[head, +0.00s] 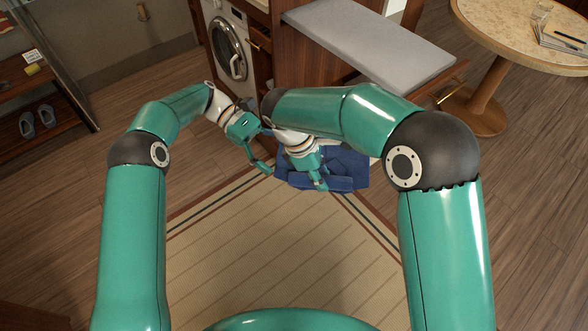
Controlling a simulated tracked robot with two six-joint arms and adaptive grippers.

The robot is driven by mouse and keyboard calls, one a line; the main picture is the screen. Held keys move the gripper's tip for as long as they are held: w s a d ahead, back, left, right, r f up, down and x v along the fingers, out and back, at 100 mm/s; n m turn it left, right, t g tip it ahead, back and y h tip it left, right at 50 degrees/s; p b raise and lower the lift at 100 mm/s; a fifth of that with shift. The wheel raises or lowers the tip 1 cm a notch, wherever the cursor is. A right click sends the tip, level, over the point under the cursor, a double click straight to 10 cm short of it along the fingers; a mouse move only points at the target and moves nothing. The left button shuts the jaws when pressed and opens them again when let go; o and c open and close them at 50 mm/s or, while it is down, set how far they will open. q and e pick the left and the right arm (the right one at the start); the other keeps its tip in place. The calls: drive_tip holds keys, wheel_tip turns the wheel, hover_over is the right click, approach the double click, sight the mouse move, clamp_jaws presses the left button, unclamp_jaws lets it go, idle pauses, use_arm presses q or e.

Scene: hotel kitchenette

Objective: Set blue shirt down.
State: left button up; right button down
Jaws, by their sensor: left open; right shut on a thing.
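The blue shirt (345,167) shows as a dark blue folded cloth beyond the far edge of the rug, partly hidden behind my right arm and gripper. My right gripper (318,184) is shut on the blue shirt at its near side. My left gripper (264,165) is open and empty, just left of the shirt. I cannot tell whether the shirt touches the floor or something under it.
A front-loading washing machine (229,48) stands behind my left gripper. A bench with a grey cushion (370,40) is at the back. A round table (530,28) stands at the right. A striped rug (270,245) lies in front. A shoe rack (40,85) is at the left.

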sight(295, 172)
use_arm(q)
drive_tip(key=x, duration=0.6)
drive_tip(key=c, duration=1.3)
drive_tip(key=shift+w, duration=0.1)
clamp_jaws()
use_arm(e)
drive_tip(key=c, duration=1)
unclamp_jaws()
drive_tip(key=shift+a, duration=0.1)
drive_tip(key=shift+o, duration=1.2)
drive_tip(key=shift+r, duration=0.1)
